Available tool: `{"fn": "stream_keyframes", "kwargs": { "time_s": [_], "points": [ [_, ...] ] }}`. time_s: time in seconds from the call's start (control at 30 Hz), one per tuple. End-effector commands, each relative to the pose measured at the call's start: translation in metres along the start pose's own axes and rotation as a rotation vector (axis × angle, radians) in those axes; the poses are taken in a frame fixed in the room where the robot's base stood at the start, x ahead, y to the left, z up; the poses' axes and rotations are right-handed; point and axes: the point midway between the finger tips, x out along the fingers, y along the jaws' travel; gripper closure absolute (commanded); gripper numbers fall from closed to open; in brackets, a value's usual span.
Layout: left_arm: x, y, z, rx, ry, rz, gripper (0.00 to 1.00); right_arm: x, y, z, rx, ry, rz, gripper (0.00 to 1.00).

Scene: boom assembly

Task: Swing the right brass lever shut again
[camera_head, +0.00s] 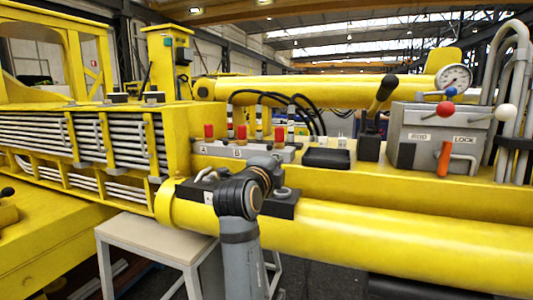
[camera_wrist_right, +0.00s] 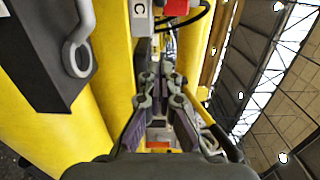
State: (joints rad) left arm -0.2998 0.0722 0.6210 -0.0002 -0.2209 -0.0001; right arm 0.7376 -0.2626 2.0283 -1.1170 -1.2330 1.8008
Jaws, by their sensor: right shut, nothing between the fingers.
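My right gripper (camera_wrist_right: 160,84) is shut and empty in the wrist view, pointing along the yellow boom. In the head view my right arm comes up from below, and its wrist (camera_head: 239,192) covers part of a black block (camera_head: 285,208) on the boom. A grey metal eye (camera_head: 289,191) stands on that block. In the wrist view a dark block (camera_wrist_right: 48,60) with a grey eye (camera_wrist_right: 76,58) is at the upper left. I cannot pick out the right brass lever for certain in either view. My left gripper is not in view.
Behind the wrist is a valve bank (camera_head: 214,150) with red caps and black hoses. Further right stand a black-handled lever (camera_head: 381,93) and a grey control box (camera_head: 435,130) with a gauge (camera_head: 454,77).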

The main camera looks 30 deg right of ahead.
Motion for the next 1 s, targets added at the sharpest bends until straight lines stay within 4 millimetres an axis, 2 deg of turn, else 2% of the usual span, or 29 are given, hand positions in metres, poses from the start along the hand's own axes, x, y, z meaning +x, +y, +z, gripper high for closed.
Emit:
{"fn": "stream_keyframes", "kwargs": {
  "time_s": [0.17,0.27,0.67,0.7,0.8,1.0],
  "points": [
    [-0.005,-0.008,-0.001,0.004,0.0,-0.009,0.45,0.006,-0.003,0.0,-0.002,0.002,-0.003,1.0],
    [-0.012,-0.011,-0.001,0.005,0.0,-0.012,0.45,0.02,-0.006,-0.001,-0.006,0.005,-0.006,1.0],
    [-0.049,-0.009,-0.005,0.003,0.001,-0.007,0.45,0.105,-0.006,-0.002,-0.008,0.005,-0.001,1.0],
    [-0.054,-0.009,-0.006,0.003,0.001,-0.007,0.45,0.104,-0.006,0.01,-0.002,0.0,0.005,1.0],
    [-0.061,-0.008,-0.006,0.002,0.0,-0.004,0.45,0.107,-0.005,0.024,-0.002,0.0,0.003,1.0],
    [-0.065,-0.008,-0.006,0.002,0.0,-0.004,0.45,0.11,-0.002,0.038,-0.002,0.001,0.001,1.0]
  ]
}}
